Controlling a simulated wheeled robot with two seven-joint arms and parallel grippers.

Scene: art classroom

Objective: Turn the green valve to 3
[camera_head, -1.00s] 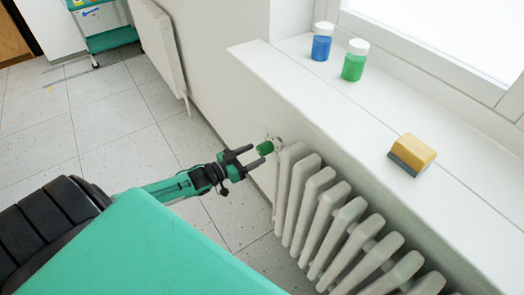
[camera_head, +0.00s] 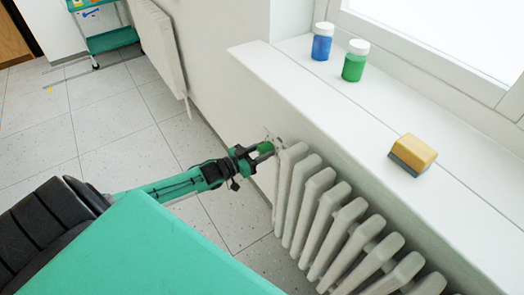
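The numbers on the valve cannot be read. My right gripper does not show.
The white sill (camera_head: 320,102) above the radiator holds a blue jar (camera_head: 322,46), a green jar (camera_head: 353,67) and a yellow sponge block (camera_head: 414,151). A second radiator (camera_head: 160,48) hangs farther back. A green trolley (camera_head: 110,40) stands at the back.

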